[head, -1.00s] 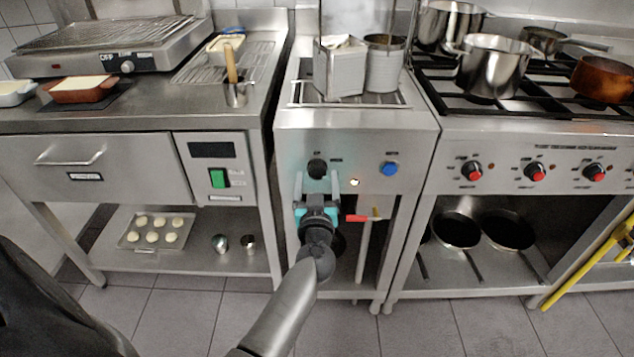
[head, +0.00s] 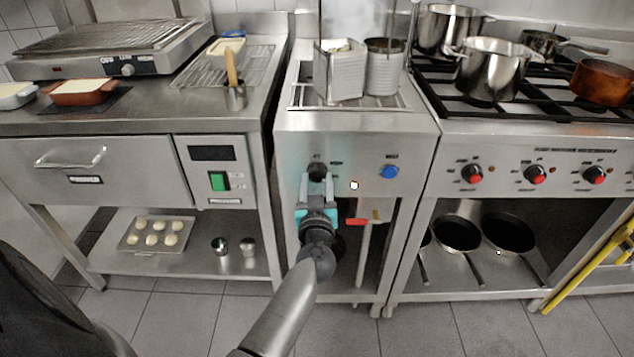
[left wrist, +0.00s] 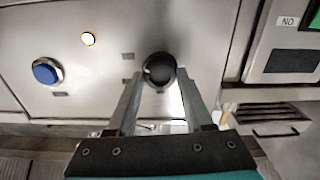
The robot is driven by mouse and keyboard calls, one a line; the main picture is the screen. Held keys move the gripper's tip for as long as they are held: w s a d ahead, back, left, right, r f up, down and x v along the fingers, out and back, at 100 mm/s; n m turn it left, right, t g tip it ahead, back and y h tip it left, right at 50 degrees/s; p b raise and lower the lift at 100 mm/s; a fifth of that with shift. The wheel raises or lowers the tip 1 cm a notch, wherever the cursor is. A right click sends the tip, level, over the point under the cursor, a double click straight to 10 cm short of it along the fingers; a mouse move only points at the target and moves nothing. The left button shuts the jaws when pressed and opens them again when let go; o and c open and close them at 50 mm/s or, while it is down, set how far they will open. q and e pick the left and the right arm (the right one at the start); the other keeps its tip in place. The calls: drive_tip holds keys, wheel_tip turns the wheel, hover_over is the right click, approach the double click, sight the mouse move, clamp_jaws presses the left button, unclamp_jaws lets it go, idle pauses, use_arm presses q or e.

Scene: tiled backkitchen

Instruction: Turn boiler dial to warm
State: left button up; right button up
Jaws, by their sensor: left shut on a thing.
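The black boiler dial (head: 317,171) is on the steel front panel of the boiler (head: 290,150), left of a lit lamp (head: 354,185) and a blue button (head: 390,171). In the left wrist view the dial (left wrist: 160,69) sits between the fingertips, with a pale mark on its face. My left gripper (head: 317,182) reaches up to the dial from below and is shut on it. The gripper fingers (left wrist: 158,82) lie on both sides of the dial. Small labels beside the dial are too small to read. My right gripper is not in view.
A red-handled tap (head: 357,221) is just right of my left gripper. Tins (head: 340,75) stand in the boiler top. A stove (head: 530,150) is at the right, and a counter with a green switch (head: 218,181) at the left.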

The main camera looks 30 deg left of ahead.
use_arm(q)
clamp_jaws()
drive_tip(key=shift+n+p, duration=0.65)
drive_tip(key=shift+n, duration=0.55)
drive_tip(key=n+p, duration=0.1)
drive_tip(key=n, duration=0.2)
drive_tip(key=shift+n, duration=0.3)
drive_tip(key=n, duration=0.2)
drive_tip(key=shift+n, duration=1.9)
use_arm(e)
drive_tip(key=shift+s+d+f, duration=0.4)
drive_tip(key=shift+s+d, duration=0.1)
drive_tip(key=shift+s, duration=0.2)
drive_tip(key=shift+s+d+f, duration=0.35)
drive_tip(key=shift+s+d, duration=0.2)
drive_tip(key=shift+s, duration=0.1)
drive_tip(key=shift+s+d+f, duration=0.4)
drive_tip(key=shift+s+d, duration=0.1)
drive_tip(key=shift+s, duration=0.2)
use_arm(q)
drive_tip(key=o, duration=1.1)
unclamp_jaws()
